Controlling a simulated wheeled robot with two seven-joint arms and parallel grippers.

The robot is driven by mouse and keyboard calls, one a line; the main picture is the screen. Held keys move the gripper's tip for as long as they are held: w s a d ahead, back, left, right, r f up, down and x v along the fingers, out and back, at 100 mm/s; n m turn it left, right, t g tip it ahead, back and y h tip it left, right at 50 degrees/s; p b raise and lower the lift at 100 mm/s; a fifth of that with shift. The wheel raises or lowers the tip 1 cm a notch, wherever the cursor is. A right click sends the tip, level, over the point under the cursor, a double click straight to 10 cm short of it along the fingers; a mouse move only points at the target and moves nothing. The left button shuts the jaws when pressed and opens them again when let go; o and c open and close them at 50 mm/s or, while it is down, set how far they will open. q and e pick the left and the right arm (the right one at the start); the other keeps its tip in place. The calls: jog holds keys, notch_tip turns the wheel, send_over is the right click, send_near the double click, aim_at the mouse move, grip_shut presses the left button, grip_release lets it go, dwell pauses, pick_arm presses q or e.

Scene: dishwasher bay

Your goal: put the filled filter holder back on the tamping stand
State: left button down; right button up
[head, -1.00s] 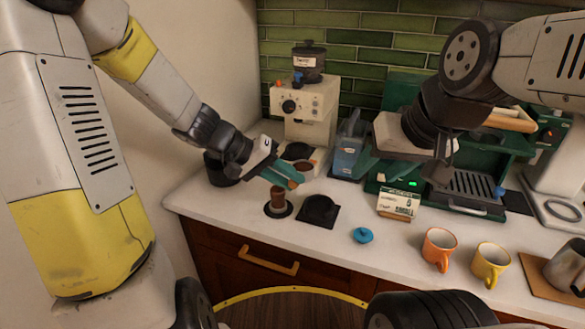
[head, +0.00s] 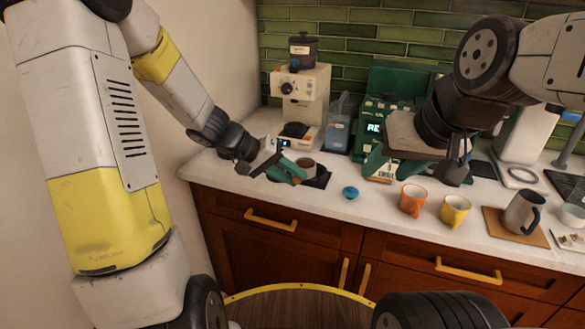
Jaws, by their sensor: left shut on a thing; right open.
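My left gripper (head: 286,170) is shut on the filter holder (head: 305,163), whose round basket shows brown grounds inside. The holder is over the black tamping stand (head: 322,180) at the counter's front left. The gripper and holder cover part of the stand, so I cannot tell whether the holder touches it. My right gripper (head: 398,166) is open and empty, in front of the green espresso machine (head: 400,85).
The cream grinder (head: 302,95) stands behind the filter holder, with a blue container (head: 338,130) beside it. A steel pitcher (head: 522,212) is at right.

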aim_at(304, 161)
pick_arm(q)
jog(key=w+d, duration=0.1)
jog(key=w, duration=0.2)
jog(key=w+d, duration=0.1)
jog(key=w, duration=0.2)
jog(key=w+d+f, duration=0.1)
jog(key=w, duration=0.2)
jog(key=shift+f, duration=2.05)
jog(key=shift+f, duration=0.25)
jog(key=c, duration=1.1)
grip_release()
jog(key=shift+s, duration=0.1)
